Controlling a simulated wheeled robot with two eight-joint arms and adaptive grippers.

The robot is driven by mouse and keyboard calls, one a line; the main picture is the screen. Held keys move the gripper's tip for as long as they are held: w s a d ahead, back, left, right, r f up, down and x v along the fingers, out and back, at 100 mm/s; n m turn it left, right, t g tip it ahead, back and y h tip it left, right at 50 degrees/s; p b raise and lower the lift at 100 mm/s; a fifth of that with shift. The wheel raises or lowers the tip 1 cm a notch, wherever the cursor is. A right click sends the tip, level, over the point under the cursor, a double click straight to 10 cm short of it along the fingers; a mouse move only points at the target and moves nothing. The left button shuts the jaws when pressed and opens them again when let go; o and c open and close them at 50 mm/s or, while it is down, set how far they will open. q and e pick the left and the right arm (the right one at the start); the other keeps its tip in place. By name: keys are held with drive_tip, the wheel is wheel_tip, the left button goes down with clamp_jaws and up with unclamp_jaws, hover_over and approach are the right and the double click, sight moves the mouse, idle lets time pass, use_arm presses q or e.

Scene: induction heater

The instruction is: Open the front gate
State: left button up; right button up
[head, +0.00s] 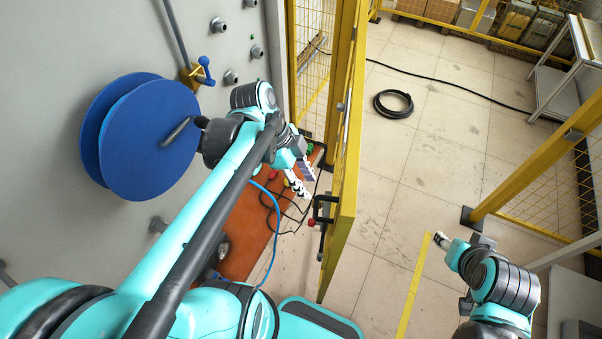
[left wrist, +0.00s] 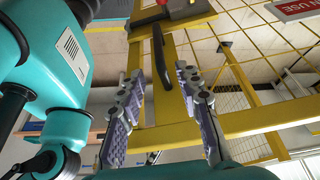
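The front gate (head: 344,205) is a yellow-framed panel, seen nearly edge-on in the middle of the head view. A black handle (head: 322,208) sticks out from its left face, with a small red part near it. My left gripper (head: 303,177) is just left of the gate, close to the handle. In the left wrist view, my left gripper (left wrist: 160,82) has its two grey fingers spread apart. The black handle (left wrist: 161,55) shows between and beyond the fingertips, not clasped. My right gripper (head: 441,240) is at the lower right, away from the gate; its fingers are too small to judge.
A grey machine wall with a blue reel (head: 150,138) stands on the left. Cables lie over an orange-brown mat (head: 245,238). A coiled black hose (head: 393,104) lies on the tiled floor right of the gate. Yellow fencing (head: 540,155) and a table (head: 557,92) stand at right.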

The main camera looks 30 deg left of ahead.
use_arm(q)
drive_tip(key=shift+v, duration=1.4)
